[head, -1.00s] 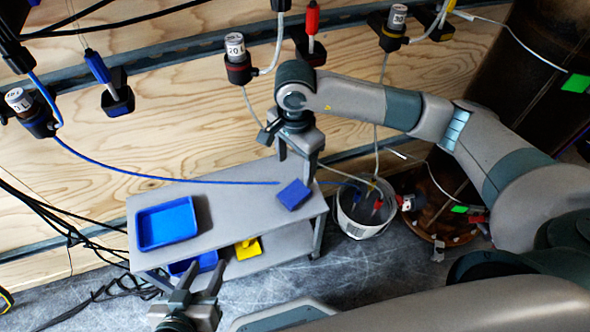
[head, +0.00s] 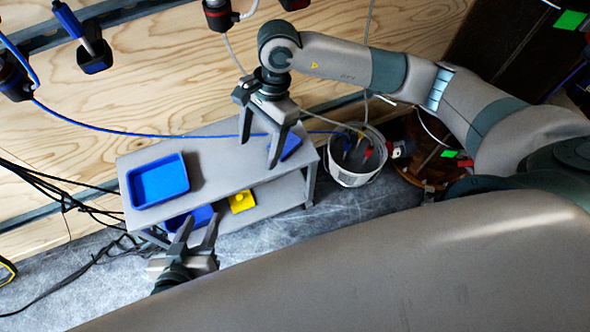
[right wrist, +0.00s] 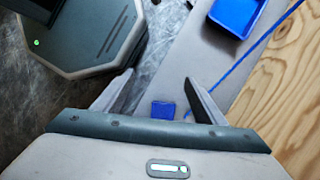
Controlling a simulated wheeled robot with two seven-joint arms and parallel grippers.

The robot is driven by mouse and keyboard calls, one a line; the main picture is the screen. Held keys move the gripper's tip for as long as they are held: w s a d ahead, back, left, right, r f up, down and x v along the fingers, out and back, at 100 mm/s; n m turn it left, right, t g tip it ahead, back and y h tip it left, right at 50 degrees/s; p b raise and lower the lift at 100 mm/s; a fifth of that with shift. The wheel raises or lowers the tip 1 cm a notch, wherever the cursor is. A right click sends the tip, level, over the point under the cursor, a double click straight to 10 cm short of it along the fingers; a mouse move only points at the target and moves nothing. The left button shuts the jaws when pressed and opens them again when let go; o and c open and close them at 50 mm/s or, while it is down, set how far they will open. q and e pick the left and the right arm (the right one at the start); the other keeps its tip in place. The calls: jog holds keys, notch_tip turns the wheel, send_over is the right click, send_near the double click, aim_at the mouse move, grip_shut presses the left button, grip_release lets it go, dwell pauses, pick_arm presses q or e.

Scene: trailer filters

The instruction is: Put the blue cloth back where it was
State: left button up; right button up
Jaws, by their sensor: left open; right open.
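The blue cloth (head: 291,146) lies on the right end of the grey bench's top, partly hidden behind a finger of my right gripper in the head view. My right gripper (head: 258,152) is open above that end of the bench. In the right wrist view the blue cloth (right wrist: 163,110) shows between the two open fingers (right wrist: 157,95), apart from both. My left gripper (head: 197,232) is open and empty, low in front of the bench's left part.
A blue tray (head: 158,180) sits on the bench top (head: 222,160). The lower shelf holds a yellow item (head: 242,201) and another blue tray (head: 190,218). A white bucket (head: 357,155) stands right of the bench. A blue hose (head: 120,131) runs across behind my right gripper.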

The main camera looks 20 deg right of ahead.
jog(key=s+a+r+m+g+y, duration=0.1)
jog(key=s+a+r+g+y, duration=0.3)
jog(key=s+a, duration=0.45)
jog(key=s+a+r+m+t+y, duration=0.1)
jog(key=a+r+m+y, duration=0.35)
jog(key=r+y, duration=0.3)
jog(key=s+a+r+m+t+y, duration=0.1)
jog(key=a+r+m+y, duration=0.2)
jog(key=r+m+y, duration=0.4)
jog(key=w+d+r+m+t+h, duration=0.15)
jog(key=w+d+m+t, duration=0.3)
jog(key=m+t, duration=0.6)
jog(key=w+d+r+m+t+h, duration=0.15)
jog(key=w+d+m+t, duration=0.3)
jog(key=m+t, duration=0.55)
jog(key=w+d+f+m+t+h, duration=0.2)
jog(key=w+d+f+m+h, duration=0.25)
jog(key=f+m+h, duration=0.6)
jog(key=s+d+f+m+g+h, duration=0.2)
jog(key=s+f+m, duration=0.4)
jog(key=f, duration=0.3)
jog(key=s+d+f+m+g+h, duration=0.2)
jog(key=s+d+f+m+g, duration=0.3)
jog(key=f, duration=0.5)
jog(key=shift+s+d+m+g, duration=0.25)
jog(key=shift+s+m+g, duration=0.45)
jog(key=shift+s, duration=0.55)
